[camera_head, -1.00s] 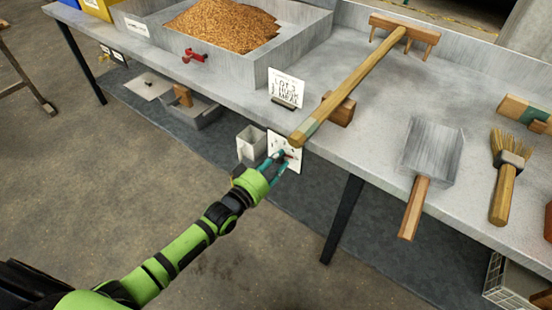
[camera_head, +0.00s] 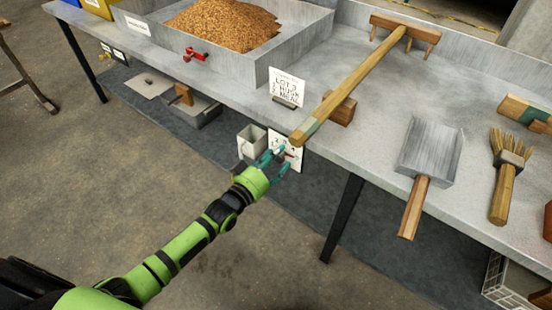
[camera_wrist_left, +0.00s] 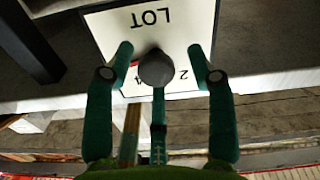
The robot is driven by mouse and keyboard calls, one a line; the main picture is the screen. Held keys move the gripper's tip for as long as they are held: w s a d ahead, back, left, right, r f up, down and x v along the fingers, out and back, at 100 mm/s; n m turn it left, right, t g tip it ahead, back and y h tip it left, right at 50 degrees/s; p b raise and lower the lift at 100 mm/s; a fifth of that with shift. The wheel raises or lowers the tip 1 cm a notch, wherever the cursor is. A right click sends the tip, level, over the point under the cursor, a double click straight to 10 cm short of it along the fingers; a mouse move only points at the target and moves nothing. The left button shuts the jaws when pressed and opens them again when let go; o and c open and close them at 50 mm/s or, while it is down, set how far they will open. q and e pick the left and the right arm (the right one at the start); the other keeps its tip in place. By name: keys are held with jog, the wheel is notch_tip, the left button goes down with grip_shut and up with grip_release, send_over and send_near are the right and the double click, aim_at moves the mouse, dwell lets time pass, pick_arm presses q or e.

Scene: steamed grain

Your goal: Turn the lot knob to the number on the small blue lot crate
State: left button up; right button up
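The lot knob (camera_wrist_left: 156,68) is a round dark grey knob on a white plate (camera_wrist_left: 196,20) marked LOT, upside down in the left wrist view. A 2 shows beside it and a partly hidden figure on the other side. A bit of red shows beside the knob. My left gripper (camera_wrist_left: 157,75) is open, its teal fingers on both sides of the knob with gaps. In the head view the left gripper (camera_head: 278,163) is in front of the plate (camera_head: 297,153) under the table edge. A blue container (camera_head: 70,3) is cut off at top left; no number on it is readable.
A card (camera_head: 287,88) reading LOT 3 stands on the table (camera_head: 345,155) above the plate. A wooden rake (camera_head: 350,85) overhangs the edge nearby. A grey cup-like holder (camera_head: 251,140) is beside the plate. A scoop (camera_head: 430,150) and brush (camera_head: 505,175) lie right.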

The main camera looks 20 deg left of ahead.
pick_arm(q)
jog(key=shift+f, duration=0.1)
jog(key=shift+s, duration=0.15)
jog(key=v, duration=1.1)
jog(key=shift+s+a, duration=0.15)
jog(key=shift+s, duration=0.2)
